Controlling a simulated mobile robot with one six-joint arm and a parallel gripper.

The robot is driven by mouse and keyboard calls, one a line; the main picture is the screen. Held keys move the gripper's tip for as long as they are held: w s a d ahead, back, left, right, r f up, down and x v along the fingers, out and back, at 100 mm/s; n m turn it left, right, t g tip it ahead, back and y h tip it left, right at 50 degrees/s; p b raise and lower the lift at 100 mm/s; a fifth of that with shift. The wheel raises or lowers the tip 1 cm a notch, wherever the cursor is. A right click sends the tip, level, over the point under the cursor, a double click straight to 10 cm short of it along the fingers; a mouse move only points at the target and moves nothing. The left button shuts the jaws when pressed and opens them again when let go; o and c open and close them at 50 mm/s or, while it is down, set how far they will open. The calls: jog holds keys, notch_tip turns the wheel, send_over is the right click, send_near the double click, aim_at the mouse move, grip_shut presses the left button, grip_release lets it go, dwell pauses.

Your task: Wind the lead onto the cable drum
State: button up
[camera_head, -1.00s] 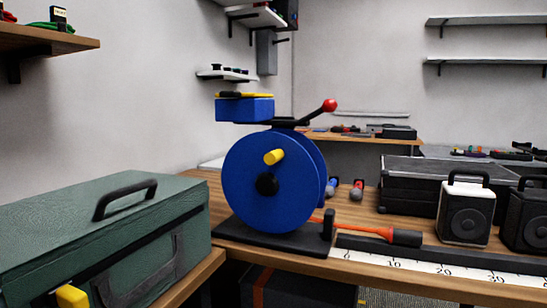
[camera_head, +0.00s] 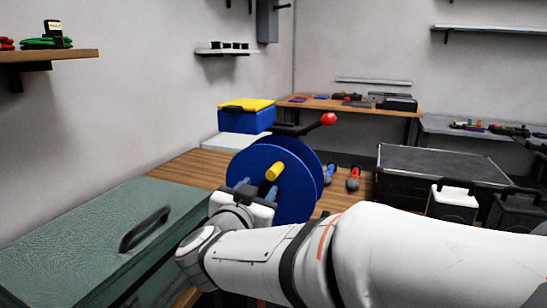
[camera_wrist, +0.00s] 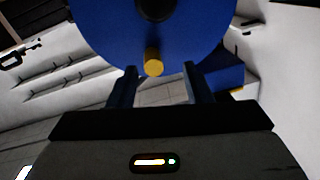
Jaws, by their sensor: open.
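The blue cable drum (camera_head: 292,200) stands on the wooden bench, with a yellow knob (camera_head: 275,172) sticking out of its near face. In the wrist view the drum (camera_wrist: 105,28) fills the top, and the knob (camera_wrist: 153,63) sits between the fingertips as seen there. A crank with a red ball (camera_head: 329,119) rises behind the drum. My gripper (camera_head: 254,187) is open in front of the drum's face, close to the knob; its two fingers (camera_wrist: 160,70) stand apart on either side. I cannot tell if they touch it. The orange lead is hidden behind my arm.
A green case (camera_head: 100,225) stands at the left front. A blue box with a yellow lid (camera_head: 246,117) lies behind the drum. Black cases (camera_head: 440,170) and a white speaker (camera_head: 452,203) stand to the right. Red and blue plugs (camera_head: 353,178) lie behind my arm.

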aim_at(269, 178)
jog(key=shift+s+d+r+m+h, duration=0.15)
jog(key=shift+s+r+m+h, duration=0.35)
jog(key=shift+h, duration=0.3)
jog(key=shift+w+d, duration=0.15)
jog(key=shift+w, duration=0.1)
jog(key=b+x, duration=0.1)
jog(key=x, duration=0.6)
jog(key=shift+c, duration=0.2)
grip_shut()
jog(key=shift+d, duration=0.1)
